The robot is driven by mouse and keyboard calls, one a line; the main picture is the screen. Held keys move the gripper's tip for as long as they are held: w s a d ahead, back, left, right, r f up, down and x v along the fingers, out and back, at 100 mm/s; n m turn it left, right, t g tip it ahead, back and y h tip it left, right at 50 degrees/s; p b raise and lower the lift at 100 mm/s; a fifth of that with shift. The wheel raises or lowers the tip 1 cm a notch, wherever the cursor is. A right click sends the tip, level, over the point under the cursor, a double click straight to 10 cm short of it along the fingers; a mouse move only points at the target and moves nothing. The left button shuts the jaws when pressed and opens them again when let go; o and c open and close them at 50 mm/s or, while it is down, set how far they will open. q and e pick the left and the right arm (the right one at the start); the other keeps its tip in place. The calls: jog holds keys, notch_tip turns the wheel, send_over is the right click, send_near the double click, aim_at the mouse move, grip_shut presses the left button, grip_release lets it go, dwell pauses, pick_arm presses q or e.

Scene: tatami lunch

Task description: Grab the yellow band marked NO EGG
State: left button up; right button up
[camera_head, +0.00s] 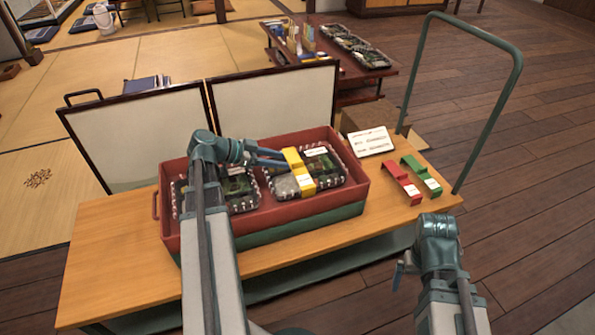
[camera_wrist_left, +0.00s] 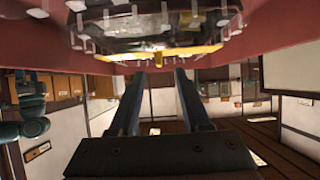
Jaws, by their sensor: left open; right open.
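The yellow band (camera_head: 301,178) lies across a clear-lidded lunch box (camera_head: 328,166) in the right half of the red crate (camera_head: 290,216); its lettering is too small to read. My left gripper (camera_head: 284,158) is open, with its fingertips close beside the band's far end; I cannot tell whether they touch. In the left wrist view the two fingers (camera_wrist_left: 158,72) are apart with nothing between them, and the yellow band (camera_wrist_left: 170,55) shows just beyond the tips.
Another lunch box (camera_head: 240,190) sits in the crate's left half, partly hidden by my left arm. A red band (camera_head: 403,183) and a green band (camera_head: 423,177) lie on the table (camera_head: 115,265) at right, near a white card (camera_head: 370,141). A green handle (camera_head: 510,90) rises behind them.

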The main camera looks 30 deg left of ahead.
aim_at(293, 163)
pick_arm(q)
jog(key=shift+b+x, duration=1.15)
jog(key=shift+x, duration=1.55)
jog(key=shift+d+r, duration=0.15)
jog(key=shift+r, duration=0.05)
grip_shut()
